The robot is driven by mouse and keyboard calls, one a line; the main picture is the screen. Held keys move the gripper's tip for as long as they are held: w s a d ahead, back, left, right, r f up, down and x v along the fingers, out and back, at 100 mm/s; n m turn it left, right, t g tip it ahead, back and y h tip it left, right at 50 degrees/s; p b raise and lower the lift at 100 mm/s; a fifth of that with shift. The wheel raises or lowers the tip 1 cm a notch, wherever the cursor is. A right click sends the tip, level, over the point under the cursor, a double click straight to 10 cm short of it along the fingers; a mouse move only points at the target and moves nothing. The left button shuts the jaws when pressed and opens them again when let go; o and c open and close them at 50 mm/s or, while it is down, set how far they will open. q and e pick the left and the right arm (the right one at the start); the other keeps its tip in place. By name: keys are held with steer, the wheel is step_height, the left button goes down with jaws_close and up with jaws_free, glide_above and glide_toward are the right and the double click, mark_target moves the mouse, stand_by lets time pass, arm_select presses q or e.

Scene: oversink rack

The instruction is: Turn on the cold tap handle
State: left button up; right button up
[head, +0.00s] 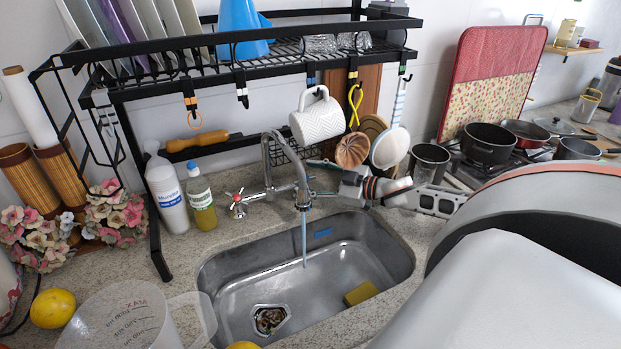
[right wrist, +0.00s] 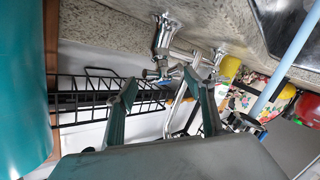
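The chrome tap (head: 266,160) stands behind the steel sink (head: 340,258), and a thin blue stream (head: 304,245) runs down from its spout. The red-marked handle (head: 237,207) is on its left. The cold handle is hidden behind the spout and gripper in the head view. In the right wrist view a chrome handle (right wrist: 154,73), which appears to be the cold one, lies near and between the fingertips. My right gripper (head: 313,178) reaches in from the right, and its green fingers stand apart in the wrist view (right wrist: 162,86). I cannot tell whether they touch the handle. My left gripper is not in view.
A black rack (head: 250,55) spans above the sink, with a white mug (head: 318,120) hanging close above my right gripper. A soap bottle (head: 200,198) and white bottle (head: 167,195) stand left of the tap. A clear jug (head: 125,318) is at front left.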

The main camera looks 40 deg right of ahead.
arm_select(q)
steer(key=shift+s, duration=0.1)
arm_select(e)
steer(key=shift+s, duration=0.1)
steer(key=shift+a, duration=0.1)
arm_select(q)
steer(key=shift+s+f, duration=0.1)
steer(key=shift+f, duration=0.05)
arm_select(e)
steer(key=shift+f+m, duration=0.15)
steer(key=shift+m, duration=0.15)
